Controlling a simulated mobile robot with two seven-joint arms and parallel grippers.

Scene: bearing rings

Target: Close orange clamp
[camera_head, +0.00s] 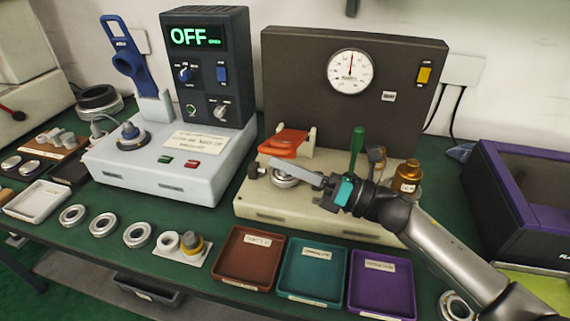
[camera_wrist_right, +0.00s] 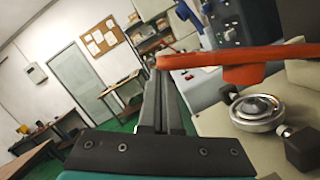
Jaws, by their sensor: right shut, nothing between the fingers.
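The orange clamp (camera_head: 284,143) stands on the beige tester base, in front of the dark gauge panel. In the right wrist view its orange arm (camera_wrist_right: 235,58) runs nearly level above a metal bearing ring (camera_wrist_right: 257,108), with a clear gap between them. My right gripper (camera_head: 273,163) is shut and empty, its fingers pointing left just in front of and below the clamp. In the right wrist view the shut fingers (camera_wrist_right: 164,78) are close to the left end of the orange arm; I cannot tell whether they touch. The fingers partly hide the ring in the head view. My left gripper is out of view.
Brown (camera_head: 250,282), teal (camera_head: 311,291) and purple (camera_head: 382,299) trays line the front. A grey unit reading OFF (camera_head: 207,60) stands left.

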